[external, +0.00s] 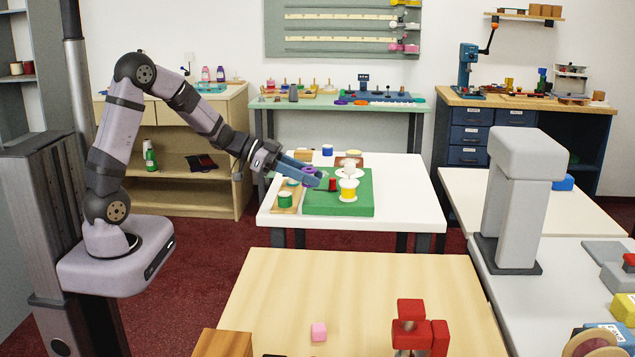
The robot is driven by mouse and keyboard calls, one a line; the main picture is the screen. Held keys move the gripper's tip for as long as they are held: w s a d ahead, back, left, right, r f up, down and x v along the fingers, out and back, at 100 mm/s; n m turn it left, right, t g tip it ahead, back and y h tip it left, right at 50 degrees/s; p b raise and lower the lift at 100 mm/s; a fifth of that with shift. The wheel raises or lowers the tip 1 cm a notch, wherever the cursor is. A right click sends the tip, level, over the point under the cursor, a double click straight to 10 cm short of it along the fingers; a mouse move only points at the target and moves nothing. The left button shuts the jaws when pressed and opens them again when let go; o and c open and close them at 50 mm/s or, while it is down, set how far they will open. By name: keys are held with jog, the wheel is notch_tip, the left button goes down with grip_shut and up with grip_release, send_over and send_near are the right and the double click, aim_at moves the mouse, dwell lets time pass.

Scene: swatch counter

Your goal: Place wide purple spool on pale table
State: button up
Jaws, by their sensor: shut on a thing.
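My gripper (316,181) reaches in from the left with its blue fingers over the left part of a green mat (358,207). It is shut on a small purple thing that looks like the wide purple spool (309,171), mostly hidden by the fingers. Whether the spool touches the mat cannot be told. The mat lies on a pale white table (408,190), whose right side is bare. A red spool (333,185) stands on the mat just right of the fingertips.
A yellow and white spool (348,190) stands on the mat. A wooden tray (279,209) with green spools (285,199) is at left. A blue spool (327,150) and brown blocks (353,154) are behind. A pale wooden table (330,280) in front has bare room.

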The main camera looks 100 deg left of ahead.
jog(key=w+d+f+m+h+b, duration=0.1)
jog(key=w+d+f, duration=0.1)
jog(key=d, duration=0.4)
jog(key=w+d+f+m+g+h+b, duration=0.1)
jog(key=w+d+f+m+h+b, duration=0.1)
jog(key=w+d, duration=0.2)
jog(key=w+d+f+m+h+b, duration=0.1)
jog(key=w+d+f+h, duration=0.1)
jog(key=d, duration=0.6)
jog(key=shift+w+d+f+m+b, duration=0.2)
jog(key=shift+w+f+m+b, duration=0.1)
jog(key=shift+w+f+m, duration=0.2)
jog(key=w+d+m+g+h+b, duration=0.1)
jog(key=d, duration=0.4)
jog(key=w+d+f+m+g+h+b, duration=0.1)
jog(key=d, duration=0.4)
jog(key=w+d+f+m+g+h+b, duration=0.1)
jog(key=w+d+m+h, duration=0.1)
jog(key=d, duration=0.2)
jog(key=shift+d, duration=0.4)
jog(key=r+m+g+h+b, duration=0.1)
jog(key=r+m+g+h, duration=0.1)
send_over(370, 326)
jog(key=s, duration=0.1)
jog(key=shift+a+f, duration=0.1)
jog(key=shift+a, duration=0.15)
jog(key=r, duration=0.3)
jog(key=w+r, duration=0.1)
jog(key=r, duration=0.1)
jog(key=shift+d, duration=0.3)
